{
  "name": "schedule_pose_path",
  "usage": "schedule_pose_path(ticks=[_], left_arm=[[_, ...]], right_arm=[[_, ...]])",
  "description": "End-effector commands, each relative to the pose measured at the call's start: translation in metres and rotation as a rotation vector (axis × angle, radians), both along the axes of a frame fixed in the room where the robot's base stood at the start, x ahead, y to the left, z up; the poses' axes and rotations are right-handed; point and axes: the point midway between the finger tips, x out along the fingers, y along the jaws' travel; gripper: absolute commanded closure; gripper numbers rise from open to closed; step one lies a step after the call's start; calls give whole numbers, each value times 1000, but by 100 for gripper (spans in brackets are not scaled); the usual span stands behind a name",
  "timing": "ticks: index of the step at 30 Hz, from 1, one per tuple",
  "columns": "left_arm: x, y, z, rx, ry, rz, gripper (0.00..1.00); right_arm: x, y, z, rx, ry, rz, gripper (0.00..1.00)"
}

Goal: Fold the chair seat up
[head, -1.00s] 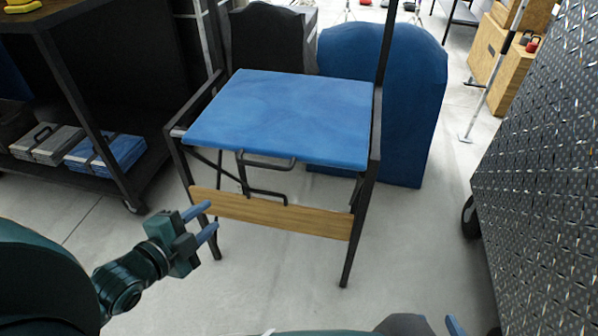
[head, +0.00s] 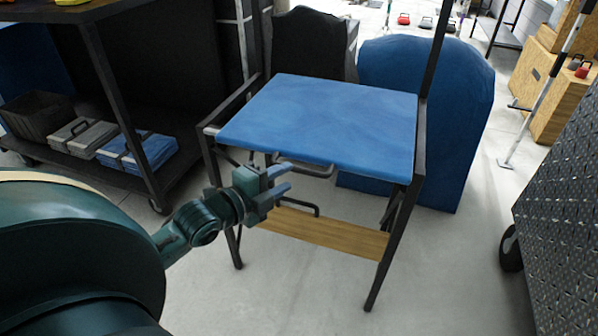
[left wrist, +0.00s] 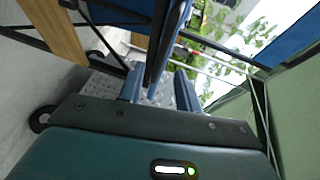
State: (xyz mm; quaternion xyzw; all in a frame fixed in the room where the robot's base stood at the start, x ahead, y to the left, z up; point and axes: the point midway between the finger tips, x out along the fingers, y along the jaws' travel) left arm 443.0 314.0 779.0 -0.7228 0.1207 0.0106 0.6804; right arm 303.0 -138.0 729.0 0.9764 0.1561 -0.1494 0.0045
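The chair's blue seat (head: 320,120) lies flat in its black metal frame (head: 402,225) in the head view. A dark bar handle (head: 318,173) hangs just under the seat's front edge. My left gripper (head: 287,180) is open at the front left of the chair, its fingers close to the seat's front edge and handle. In the left wrist view the seat's edge (left wrist: 172,45) appears between the two open fingers (left wrist: 160,92); whether they touch it I cannot tell. My right gripper is not in view.
A wooden board (head: 330,233) joins the chair's front legs. A dark shelf cart (head: 130,190) with bins and cases stands at left. A blue covered object (head: 430,110) is behind the chair. Floor in front is clear.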

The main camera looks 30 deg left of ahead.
Motion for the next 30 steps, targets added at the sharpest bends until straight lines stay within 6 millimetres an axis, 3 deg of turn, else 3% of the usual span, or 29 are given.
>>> schedule_pose_path(ticks=[6,12,23,30], left_arm=[[34,-6,-6,-3,-3,0,66],[51,-9,-10,-2,0,0,66],[55,-9,-10,0,1,0,66],[55,-9,-10,0,1,0,85]], right_arm=[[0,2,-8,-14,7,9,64],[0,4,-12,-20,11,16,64],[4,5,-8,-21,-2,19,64],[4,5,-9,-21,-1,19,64]])
